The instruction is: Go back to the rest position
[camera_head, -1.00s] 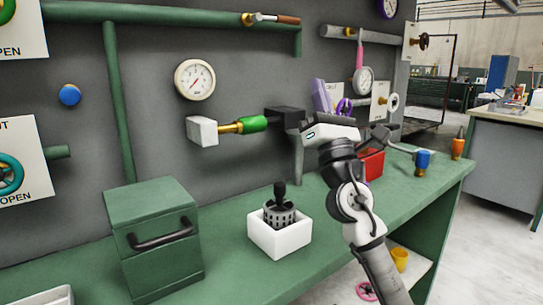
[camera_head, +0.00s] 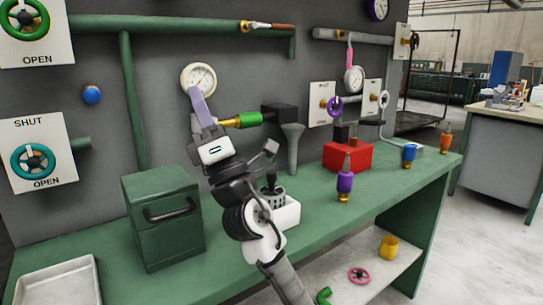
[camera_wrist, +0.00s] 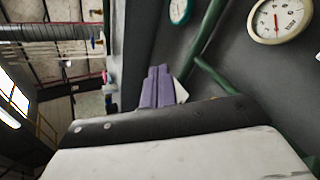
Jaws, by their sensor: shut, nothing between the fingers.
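My gripper (camera_head: 196,94) has purple fingers that lie together, shut and empty. In the head view it is raised above the bench (camera_head: 90,243) at left of centre, pointing up, and its tips overlap the lower edge of the pressure gauge (camera_head: 197,77). In the wrist view the purple fingers (camera_wrist: 158,74) are side by side with nothing between them, and a gauge (camera_wrist: 279,18) shows at the upper right. My arm partly hides the white box (camera_head: 287,214) and the dark holder (camera_head: 270,198) in it.
A green cabinet (camera_head: 165,249) stands left of my arm. A red block (camera_head: 347,158), a purple-and-brass piece (camera_head: 344,180), a blue one (camera_head: 409,153) and an orange one (camera_head: 445,138) stand to the right. Pipes and valves line the wall.

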